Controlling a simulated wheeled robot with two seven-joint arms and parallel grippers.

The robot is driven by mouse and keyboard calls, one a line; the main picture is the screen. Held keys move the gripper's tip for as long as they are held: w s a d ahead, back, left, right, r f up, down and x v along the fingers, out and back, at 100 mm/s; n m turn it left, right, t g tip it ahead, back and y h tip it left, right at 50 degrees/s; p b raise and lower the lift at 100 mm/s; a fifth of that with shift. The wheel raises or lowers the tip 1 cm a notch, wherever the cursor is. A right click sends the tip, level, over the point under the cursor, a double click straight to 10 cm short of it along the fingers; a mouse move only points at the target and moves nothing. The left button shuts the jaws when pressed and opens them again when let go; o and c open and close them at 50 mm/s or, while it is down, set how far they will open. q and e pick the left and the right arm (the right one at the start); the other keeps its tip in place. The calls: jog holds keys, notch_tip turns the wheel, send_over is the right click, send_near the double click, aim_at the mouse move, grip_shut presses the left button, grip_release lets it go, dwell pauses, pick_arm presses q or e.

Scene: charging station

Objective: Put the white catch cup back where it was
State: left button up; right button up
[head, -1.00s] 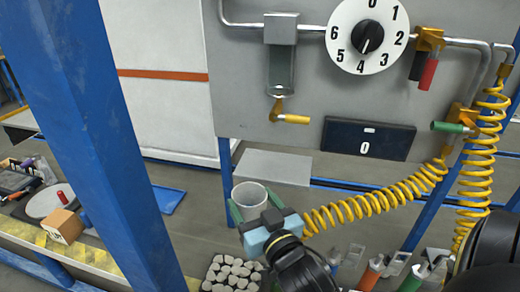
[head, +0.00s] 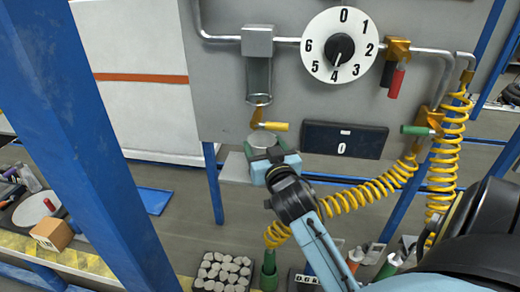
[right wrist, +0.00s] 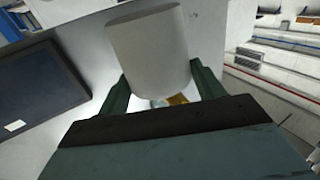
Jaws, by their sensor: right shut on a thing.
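The white catch cup (head: 263,139) is held in my right gripper (head: 262,152), just below the tap with the yellow handle (head: 274,126) on the grey panel. In the right wrist view the cup (right wrist: 148,45) is between the two green fingers (right wrist: 160,88), which are shut on it. A grey shelf plate (head: 234,168) sticks out under the panel. The cup is over or near it, and my gripper hides part of the plate. I cannot tell whether the cup touches the plate. My left gripper is not in view.
A glass tube (head: 259,80) hangs above the tap. Yellow coiled hoses (head: 446,165) hang at right, one passing close by my right arm. A tray of stones (head: 223,271) is below.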

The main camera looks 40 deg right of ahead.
aim_at(258, 146)
jog(key=x, duration=0.3)
jog(key=shift+w+d, duration=0.15)
jog(key=shift+w, duration=0.2)
jog(key=shift+f+b, duration=0.4)
jog(key=shift+f, duration=1.35)
jog(key=shift+f, duration=0.15)
jog(key=o, duration=1)
jog(key=v, duration=1.2)
